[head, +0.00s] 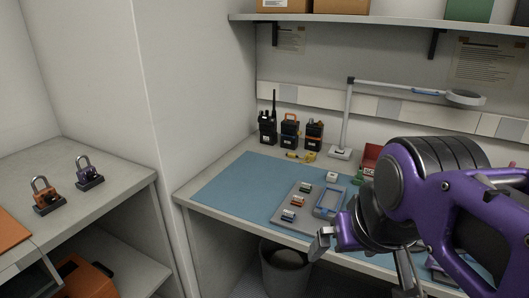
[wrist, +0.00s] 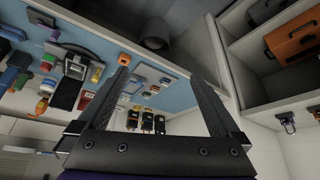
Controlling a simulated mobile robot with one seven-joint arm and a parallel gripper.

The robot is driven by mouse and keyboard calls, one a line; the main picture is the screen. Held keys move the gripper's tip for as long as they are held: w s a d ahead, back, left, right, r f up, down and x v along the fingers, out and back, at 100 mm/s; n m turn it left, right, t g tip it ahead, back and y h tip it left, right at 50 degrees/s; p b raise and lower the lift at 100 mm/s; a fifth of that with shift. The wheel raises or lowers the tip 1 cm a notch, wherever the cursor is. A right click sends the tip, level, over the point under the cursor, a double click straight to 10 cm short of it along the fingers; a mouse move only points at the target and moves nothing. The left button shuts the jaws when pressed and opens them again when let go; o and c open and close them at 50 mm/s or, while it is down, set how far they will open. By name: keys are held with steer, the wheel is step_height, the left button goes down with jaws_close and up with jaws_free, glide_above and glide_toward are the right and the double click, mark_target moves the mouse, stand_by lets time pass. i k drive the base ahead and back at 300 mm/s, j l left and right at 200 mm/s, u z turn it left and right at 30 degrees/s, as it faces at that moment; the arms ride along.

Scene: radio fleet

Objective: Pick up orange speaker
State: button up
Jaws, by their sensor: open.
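An orange box-shaped thing (head: 80,275) sits on the lower shelf under the left counter in the head view, partly cut off by the frame and the counter. In the wrist view an orange box with dark fittings (wrist: 293,40) shows in a shelf compartment at the upper right. It could be the orange speaker, but I cannot tell for certain. My gripper (wrist: 157,70) is open and empty in the wrist view, its fingers over the blue-matted desk and well apart from the orange box. In the head view my gripper (head: 322,243) shows at the desk's front edge, partly hidden by my purple arm.
Two padlocks (head: 46,198) stand on the left counter (head: 110,185). A bin (head: 285,265) is under the desk. A wall separates the counters.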

mark_target(298, 201)
steer(key=i+j, duration=0.45)
steer(key=j, duration=0.2)
steer(key=i+j+z, duration=0.15)
steer(key=z, duration=0.15)
steer(key=i+j+z, duration=0.1)
steer(key=j+z, duration=0.15)
steer(key=j, duration=0.15)
